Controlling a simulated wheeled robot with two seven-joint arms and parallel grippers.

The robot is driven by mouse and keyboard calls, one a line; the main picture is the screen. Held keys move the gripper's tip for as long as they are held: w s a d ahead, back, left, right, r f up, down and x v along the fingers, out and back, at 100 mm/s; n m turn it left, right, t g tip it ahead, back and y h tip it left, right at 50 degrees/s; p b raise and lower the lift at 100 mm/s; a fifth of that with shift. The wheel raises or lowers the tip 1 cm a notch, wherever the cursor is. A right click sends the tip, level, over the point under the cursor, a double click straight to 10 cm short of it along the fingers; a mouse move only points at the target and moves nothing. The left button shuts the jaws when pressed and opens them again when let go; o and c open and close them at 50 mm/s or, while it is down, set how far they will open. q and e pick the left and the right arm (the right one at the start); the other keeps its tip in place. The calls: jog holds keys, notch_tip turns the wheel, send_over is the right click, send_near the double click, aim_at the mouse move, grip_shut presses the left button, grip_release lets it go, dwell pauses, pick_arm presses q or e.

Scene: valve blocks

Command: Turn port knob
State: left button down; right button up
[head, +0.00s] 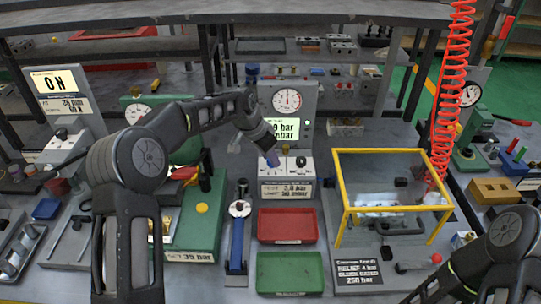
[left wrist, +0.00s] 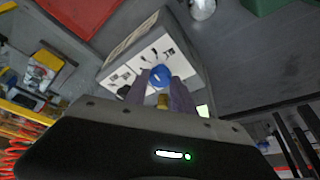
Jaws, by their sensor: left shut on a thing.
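The valve block (head: 287,190) is a grey box with a white top and a pressure label on its front. It stands in front of the gauge panel (head: 289,103). My left gripper (head: 272,160) reaches down to the left part of its top. In the left wrist view, my left gripper (left wrist: 160,88) is shut on a round blue knob (left wrist: 160,75), with a brass-coloured part close by between the fingers. The white top of the valve block (left wrist: 143,56) carries dark printed marks. A black knob (head: 301,161) on the right of the top is free. My right gripper is not visible.
A red tray (head: 287,240) and a green tray (head: 290,288) lie in front of the block. A yellow-framed guard (head: 390,152) stands to the right, beside a hanging red coiled hose (head: 457,60). A green-based test unit (head: 205,258) stands left.

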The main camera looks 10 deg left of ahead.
pick_arm(q)
jog(key=m+p, duration=0.1)
jog(key=m, duration=0.1)
jog(key=m+g+h, duration=0.1)
jog(key=m, duration=0.1)
jog(key=shift+w+a+r+m+p, duration=0.1)
jog(key=shift+w+r+m+p, duration=0.1)
jog(key=shift+m+p, duration=0.15)
jog(key=m+g+p, duration=0.1)
jog(key=m+p, duration=0.1)
jog(key=m, duration=0.1)
jog(key=shift+w+h, duration=0.1)
jog(key=shift+h, duration=0.2)
jog(key=shift+a+f+m+g+p, duration=0.1)
jog(key=shift+f+m+g+p, duration=0.05)
jog(key=shift+m+g+p, duration=0.65)
jog(key=shift+m, duration=0.25)
jog(key=c, duration=1.1)
grip_release()
jog(key=shift+o, duration=0.2)
